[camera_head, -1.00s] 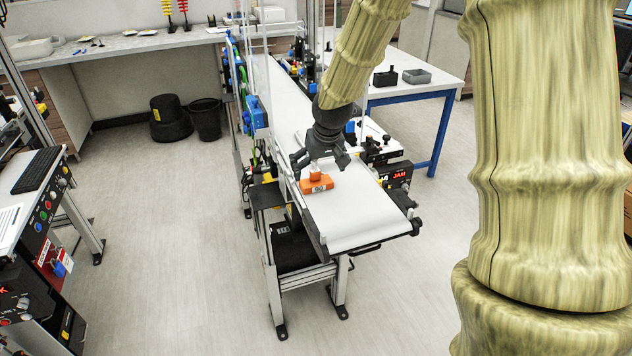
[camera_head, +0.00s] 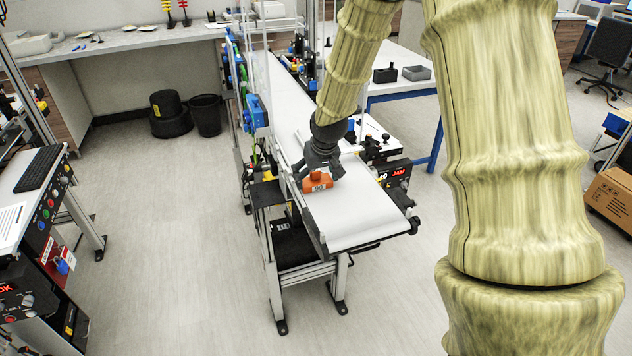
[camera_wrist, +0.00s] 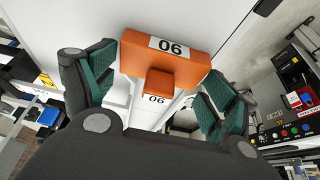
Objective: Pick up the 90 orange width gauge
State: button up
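The orange width gauge (camera_head: 318,183), a block with a raised knob and a white label reading 90, sits on the white belt of the near conveyor (camera_head: 358,217). In the wrist view the gauge (camera_wrist: 190,62) appears upside down, with its knob between my fingers. My gripper (camera_head: 323,170) is over the gauge, tilted. In the wrist view its green-padded fingers (camera_wrist: 158,92) are spread on either side of the knob, with gaps visible on both sides. It is open and holds nothing.
A black control box with a red JAM display (camera_head: 398,173) stands at the belt's right side. A white table with blue legs (camera_head: 405,88) and dark bins is behind. The belt's near end is clear.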

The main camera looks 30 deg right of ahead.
jog(key=c, duration=0.4)
jog(key=shift+c, duration=0.2)
jog(key=shift+r, duration=0.1)
